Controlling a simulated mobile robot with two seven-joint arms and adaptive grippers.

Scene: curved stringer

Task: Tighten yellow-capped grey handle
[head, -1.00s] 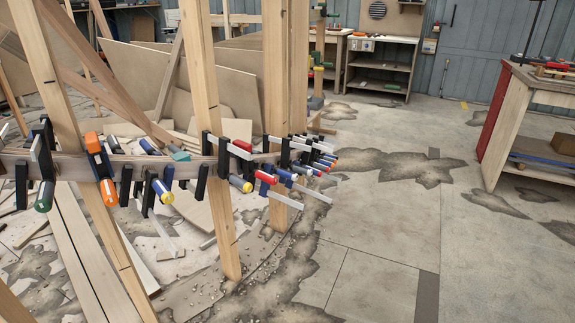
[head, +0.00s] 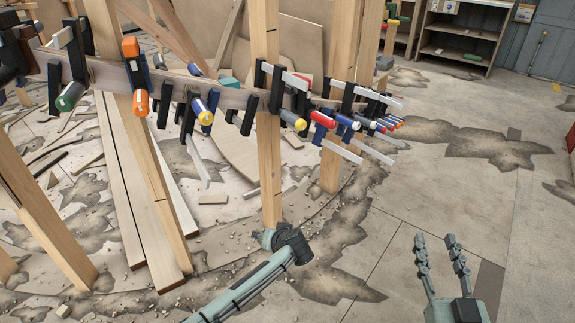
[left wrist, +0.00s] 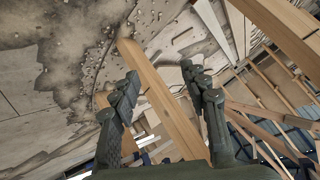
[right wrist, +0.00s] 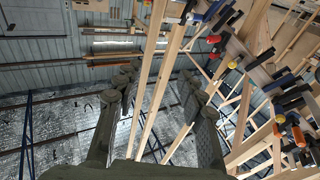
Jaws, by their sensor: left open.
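The grey handle with the yellow cap (head: 293,119) belongs to a bar clamp on the curved wooden stringer (head: 232,98), just right of the middle upright post. It points down and toward me. My right gripper (head: 436,240) is open and empty, well below and to the right of the handle; its spread fingers also show in the right wrist view (right wrist: 157,78). My left gripper (head: 288,243) is below the handle, near the post's foot, apart from the clamp. Its fingers stand apart in the left wrist view (left wrist: 160,75), with a wooden post behind them.
A blue handle with a yellow cap (head: 203,112), an orange handle (head: 138,103) and a red handle (head: 323,118) are on neighbouring clamps. Upright posts (head: 267,170) support the stringer. The concrete floor at right is clear; a shelf (head: 460,35) stands behind.

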